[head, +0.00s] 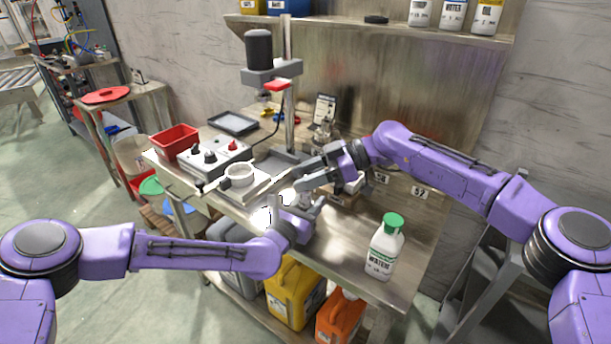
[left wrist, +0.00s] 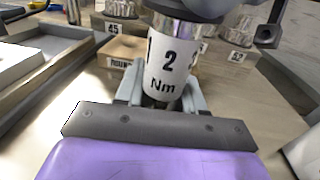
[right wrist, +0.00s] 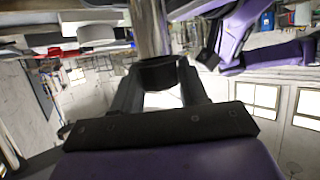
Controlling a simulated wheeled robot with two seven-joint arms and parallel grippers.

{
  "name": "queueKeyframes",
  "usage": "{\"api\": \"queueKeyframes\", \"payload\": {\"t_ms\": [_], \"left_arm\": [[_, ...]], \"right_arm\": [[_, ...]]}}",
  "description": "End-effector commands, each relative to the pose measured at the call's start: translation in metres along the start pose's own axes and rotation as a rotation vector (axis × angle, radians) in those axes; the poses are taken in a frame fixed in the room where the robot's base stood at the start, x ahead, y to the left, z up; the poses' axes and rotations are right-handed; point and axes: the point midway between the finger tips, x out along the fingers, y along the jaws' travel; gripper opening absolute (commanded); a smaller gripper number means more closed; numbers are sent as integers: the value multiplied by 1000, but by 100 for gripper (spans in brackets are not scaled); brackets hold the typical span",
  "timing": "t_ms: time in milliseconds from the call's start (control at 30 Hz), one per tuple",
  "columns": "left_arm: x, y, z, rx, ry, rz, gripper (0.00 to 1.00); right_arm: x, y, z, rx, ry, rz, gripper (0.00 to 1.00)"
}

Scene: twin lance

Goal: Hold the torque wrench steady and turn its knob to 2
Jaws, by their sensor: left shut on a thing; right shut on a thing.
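The torque wrench is mostly hidden by my grippers in the head view. In the left wrist view its silver-white knob (left wrist: 170,62) faces me, with a large 2 above "Nm"; parts of other digits show at the knob's sides. My left gripper (head: 279,207) is shut on the knob, one grey finger on each side. My right gripper (head: 297,187) is shut on the wrench just beside the left one. In the right wrist view its fingers close around a dark collar (right wrist: 160,72) with a metal shaft (right wrist: 149,28) running up from it.
A white bottle with a green cap (head: 386,247) stands at the right of the workbench (head: 345,262). A red bin (head: 175,143), a control box (head: 214,158) and a white ring (head: 240,174) are at left. A stand with a black motor (head: 258,48) rises behind. Bench around the bottle is clear.

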Motion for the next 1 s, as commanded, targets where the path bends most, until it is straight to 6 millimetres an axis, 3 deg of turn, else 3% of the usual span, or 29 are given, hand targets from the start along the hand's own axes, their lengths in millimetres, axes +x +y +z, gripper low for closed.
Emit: {"api": "queueKeyframes", "payload": {"t_ms": [1000], "left_arm": [[0, -1, 0, 2, 0, -3, 0]], "right_arm": [[0, 0, 0, 190, -2, 458, 13]]}}
